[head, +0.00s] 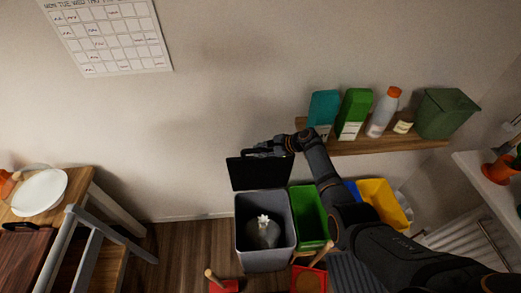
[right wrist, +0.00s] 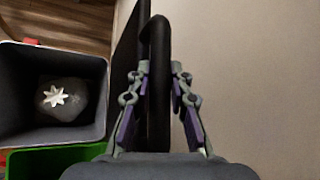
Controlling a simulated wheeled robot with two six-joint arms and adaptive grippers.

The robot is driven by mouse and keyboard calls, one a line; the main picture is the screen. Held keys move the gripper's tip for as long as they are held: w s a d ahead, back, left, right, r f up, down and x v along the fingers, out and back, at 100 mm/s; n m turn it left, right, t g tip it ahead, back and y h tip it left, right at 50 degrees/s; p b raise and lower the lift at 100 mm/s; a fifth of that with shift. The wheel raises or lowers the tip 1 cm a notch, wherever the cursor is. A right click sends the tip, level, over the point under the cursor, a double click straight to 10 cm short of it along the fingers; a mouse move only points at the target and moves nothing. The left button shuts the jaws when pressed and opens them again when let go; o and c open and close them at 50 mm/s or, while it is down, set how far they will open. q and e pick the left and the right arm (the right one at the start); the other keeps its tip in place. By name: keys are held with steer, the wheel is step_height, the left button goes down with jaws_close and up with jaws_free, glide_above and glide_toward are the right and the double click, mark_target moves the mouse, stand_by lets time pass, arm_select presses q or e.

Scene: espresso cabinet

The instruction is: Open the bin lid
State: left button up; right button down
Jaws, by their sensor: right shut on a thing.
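The grey bin (head: 263,261) stands on the floor by the wall, and a tied bag (head: 263,233) lies inside it. Its black lid (head: 258,173) stands raised at the back, near the wall, and the bin's mouth is uncovered. My right gripper (head: 266,150) is at the lid's top edge. In the right wrist view, the gripper (right wrist: 161,100) is shut on the dark lid (right wrist: 155,60), with one finger on each side of its edge. The open bin (right wrist: 53,95) shows at the left there. My left gripper is not in view.
A green bin (head: 309,215) and a yellow bin (head: 384,203) stand to the right of the grey bin. A wooden shelf (head: 350,146) with bottles and boxes is on the wall above. A table with a plate (head: 39,193) stands at the left.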

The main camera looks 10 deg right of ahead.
steer(key=shift+w+r, duration=0.1)
steer(key=c, duration=1.2)
jaws_free()
steer(key=v, duration=1.2)
